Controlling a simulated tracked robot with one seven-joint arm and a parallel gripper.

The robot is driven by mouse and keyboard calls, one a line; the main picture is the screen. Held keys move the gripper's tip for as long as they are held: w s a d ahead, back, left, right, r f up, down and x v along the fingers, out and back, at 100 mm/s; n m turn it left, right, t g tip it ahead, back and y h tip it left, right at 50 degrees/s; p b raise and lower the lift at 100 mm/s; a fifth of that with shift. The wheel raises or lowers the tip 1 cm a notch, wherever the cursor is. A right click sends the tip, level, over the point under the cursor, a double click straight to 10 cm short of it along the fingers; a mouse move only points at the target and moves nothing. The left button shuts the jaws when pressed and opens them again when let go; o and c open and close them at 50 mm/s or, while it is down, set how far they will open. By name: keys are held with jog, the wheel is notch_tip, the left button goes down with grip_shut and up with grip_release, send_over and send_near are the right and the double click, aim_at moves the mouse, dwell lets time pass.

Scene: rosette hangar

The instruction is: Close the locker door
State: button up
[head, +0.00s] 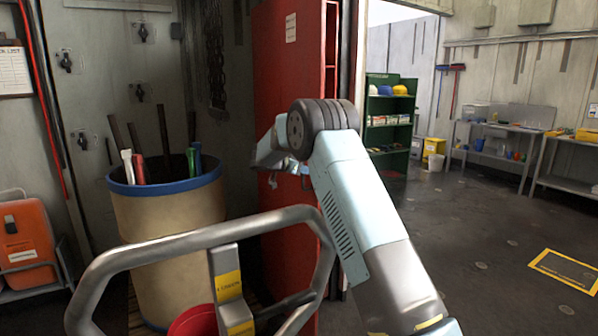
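The red locker (331,40) stands in the middle of the head view, mostly behind my arm. A strip of its red interior with shelf edges shows to the right of a tall red panel (282,75). The panel looks like the locker door, standing open, with a small pale label near its top. My arm reaches forward over the panel's middle. My gripper (268,158) is at the panel, by a small metal piece that may be the handle (272,181). The wrist hides part of the gripper, so its fingers and any contact are unclear.
A tan drum with a blue rim (165,230) holding tools stands left of the panel. A metal tube frame (200,238) and a red bucket (196,322) are close in front. An orange case (24,245) is far left. Floor at right is open; green shelves (388,135) stand behind.

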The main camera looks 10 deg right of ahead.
jog(key=shift+f, duration=0.1)
grip_shut()
